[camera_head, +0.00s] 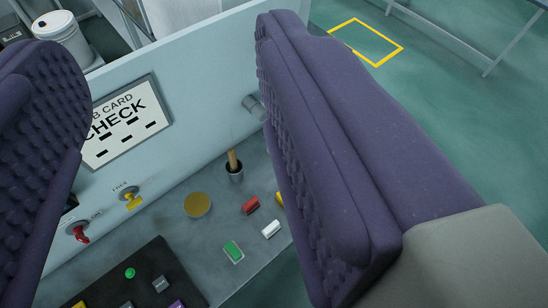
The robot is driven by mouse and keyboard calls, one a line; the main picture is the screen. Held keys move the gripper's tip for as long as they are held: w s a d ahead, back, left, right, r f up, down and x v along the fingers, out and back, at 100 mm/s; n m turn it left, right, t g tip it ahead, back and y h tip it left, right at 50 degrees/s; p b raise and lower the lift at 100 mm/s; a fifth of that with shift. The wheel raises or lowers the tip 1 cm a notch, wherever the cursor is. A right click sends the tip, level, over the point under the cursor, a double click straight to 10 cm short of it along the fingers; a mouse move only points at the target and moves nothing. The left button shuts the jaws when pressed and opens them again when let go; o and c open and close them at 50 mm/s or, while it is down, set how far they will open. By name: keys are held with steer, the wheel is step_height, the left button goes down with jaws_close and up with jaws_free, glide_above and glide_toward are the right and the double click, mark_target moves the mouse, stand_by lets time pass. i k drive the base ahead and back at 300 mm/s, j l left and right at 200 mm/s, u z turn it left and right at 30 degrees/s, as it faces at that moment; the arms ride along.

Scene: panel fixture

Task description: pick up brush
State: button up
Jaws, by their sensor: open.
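The brush (232,158) appears as a short wooden handle standing upright in a small dark cup (235,173) with a light rim. Its lower end is hidden inside the cup. The cup stands on the grey bench top near the foot of the pale upright panel. My gripper (170,100) shows as two large purple, studded finger pads at the left and right. It is open and empty. The brush is beyond the pads, in the gap between them and nearer the right pad in the picture. Nothing touches it.
The panel (210,85) carries a job card sign (128,118), a grey stub (252,104), a yellow knob (131,200) and a red knob (80,234). A brass disc (197,204), red (251,205), white (271,229) and green (233,252) blocks, and a black board (140,275) lie nearby.

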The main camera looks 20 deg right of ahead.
mark_target(231, 152)
steer(key=i+l, duration=0.15)
steer(key=i, duration=0.4)
steer(key=i+l+z, duration=0.15)
steer(key=i, duration=0.45)
